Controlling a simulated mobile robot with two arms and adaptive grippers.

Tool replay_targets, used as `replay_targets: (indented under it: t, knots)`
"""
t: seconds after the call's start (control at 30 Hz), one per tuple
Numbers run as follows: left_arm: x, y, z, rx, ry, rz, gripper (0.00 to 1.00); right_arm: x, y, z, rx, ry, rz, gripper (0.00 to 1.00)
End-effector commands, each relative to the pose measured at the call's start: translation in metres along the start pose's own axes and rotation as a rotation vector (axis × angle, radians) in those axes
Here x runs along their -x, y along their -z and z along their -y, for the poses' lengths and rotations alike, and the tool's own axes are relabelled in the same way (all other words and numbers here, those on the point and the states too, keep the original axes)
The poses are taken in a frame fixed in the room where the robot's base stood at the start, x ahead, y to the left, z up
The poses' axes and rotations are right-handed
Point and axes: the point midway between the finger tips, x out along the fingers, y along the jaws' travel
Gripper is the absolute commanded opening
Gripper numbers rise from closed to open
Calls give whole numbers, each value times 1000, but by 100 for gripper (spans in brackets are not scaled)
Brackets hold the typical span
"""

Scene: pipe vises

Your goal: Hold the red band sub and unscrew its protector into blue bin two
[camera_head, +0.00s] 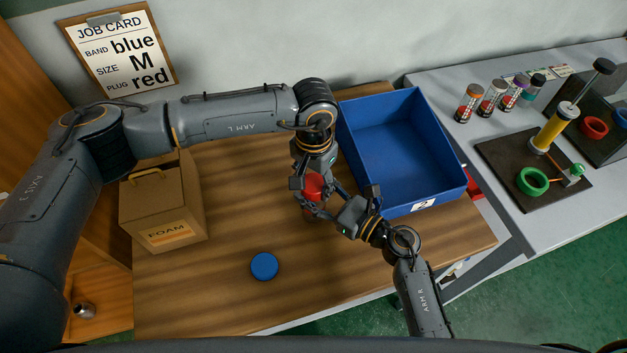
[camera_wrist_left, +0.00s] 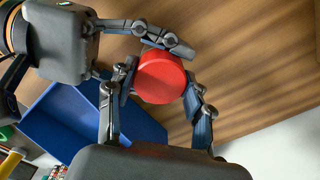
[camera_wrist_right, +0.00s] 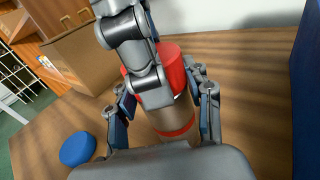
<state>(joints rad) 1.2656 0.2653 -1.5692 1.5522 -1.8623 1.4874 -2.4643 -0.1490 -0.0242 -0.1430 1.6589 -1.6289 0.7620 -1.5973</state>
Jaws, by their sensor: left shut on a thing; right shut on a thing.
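The red protector (camera_head: 313,186) is a round cap on top of the sub, with my left gripper (camera_head: 312,196) shut on it from above. Its flat red face (camera_wrist_left: 161,77) shows between the left fingers in the left wrist view. Below it, the sub's grey-brown body with a red band (camera_wrist_right: 178,131) stands upright on the table in the right wrist view. My right gripper (camera_head: 328,206) comes in from the side, shut on the sub's body below the cap. Blue bin two (camera_head: 424,205), labelled 2, stands just right of the grippers. Its visible inside is empty.
A blue disc (camera_head: 264,266) lies on the wooden table (camera_head: 215,295). A FOAM box (camera_head: 160,205) stands at the left. A grey bench at the right holds several capped jars, a vise with a yellow pipe (camera_head: 558,127), and red rings. The table's front is mostly clear.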

Motion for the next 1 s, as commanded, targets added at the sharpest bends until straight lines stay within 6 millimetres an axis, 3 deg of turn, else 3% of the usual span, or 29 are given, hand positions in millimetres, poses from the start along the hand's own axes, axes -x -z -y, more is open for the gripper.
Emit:
replay_targets:
  t: [0.23, 0.57, 0.6, 0.67, 1.0]
  knots:
    - [0, 0, 0, 323, -1, -1, 13, 0, 1, 0, 2, 1, -1, 0]
    - [0, 0, 0, 355, -1, -1, 13, 0, 0, 0, 1, 2, -1, 0]
    - [0, 0, 0, 355, -1, -1, 59, 0, 0, 0, 1, 2, -1, 0]
    - [0, 0, 0, 355, -1, -1, 72, 0, 0, 0, 1, 2, -1, 0]
    - [1, 0, 0, 352, 0, -1, 74, 0, 0, 0, 2, 1, -1, 0]
